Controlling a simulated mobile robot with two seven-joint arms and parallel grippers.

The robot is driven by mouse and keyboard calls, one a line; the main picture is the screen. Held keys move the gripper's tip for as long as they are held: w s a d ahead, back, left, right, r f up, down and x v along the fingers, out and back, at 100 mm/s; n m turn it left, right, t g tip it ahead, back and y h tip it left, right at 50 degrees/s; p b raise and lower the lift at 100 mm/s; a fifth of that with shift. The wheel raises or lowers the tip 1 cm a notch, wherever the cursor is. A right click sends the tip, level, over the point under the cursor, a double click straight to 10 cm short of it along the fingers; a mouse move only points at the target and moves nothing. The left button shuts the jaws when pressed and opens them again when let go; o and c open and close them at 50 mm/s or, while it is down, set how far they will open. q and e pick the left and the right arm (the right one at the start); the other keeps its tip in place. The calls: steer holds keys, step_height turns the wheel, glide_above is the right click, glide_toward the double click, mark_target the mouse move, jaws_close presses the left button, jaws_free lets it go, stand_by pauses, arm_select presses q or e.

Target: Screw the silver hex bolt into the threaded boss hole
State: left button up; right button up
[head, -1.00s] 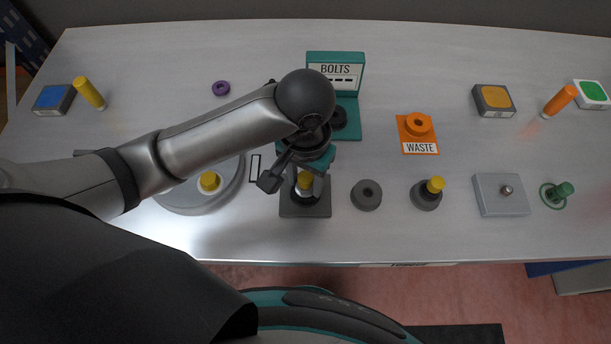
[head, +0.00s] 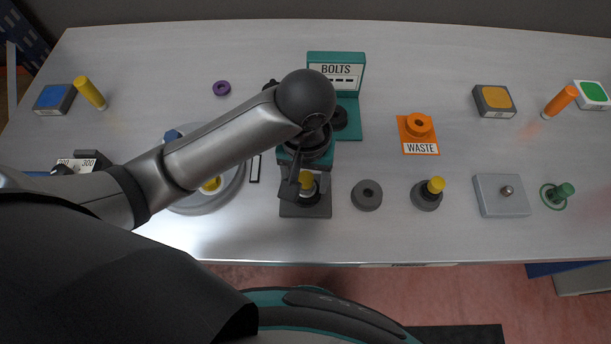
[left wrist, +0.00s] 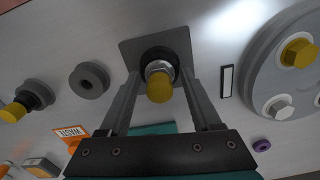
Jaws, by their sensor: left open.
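A silver hex piece (left wrist: 158,68) with a yellow cylindrical end (left wrist: 160,88) stands upright in a dark round boss on a dark square plate (left wrist: 172,38). My left gripper is open, with one finger on each side of the bolt in the left wrist view (left wrist: 160,80). Gaps show between fingers and bolt. How deep the bolt sits is hidden. My right gripper is not in view.
A grey disc (left wrist: 252,75) with yellow and silver hex heads lies beside the plate. A grey ring (head: 366,195) and a yellow-topped dark knob (head: 428,195) stand right of it. The teal BOLTS stand (head: 352,105) is behind; the orange WASTE holder (head: 419,148) is back right.

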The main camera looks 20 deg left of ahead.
arm_select(q)
steer(key=n, duration=0.7)
steer(key=shift+n, duration=0.3)
steer(key=shift+c, duration=0.2)
steer(key=c, duration=0.7)
steer(key=m, duration=1.2)
steer(key=shift+f, duration=0.1)
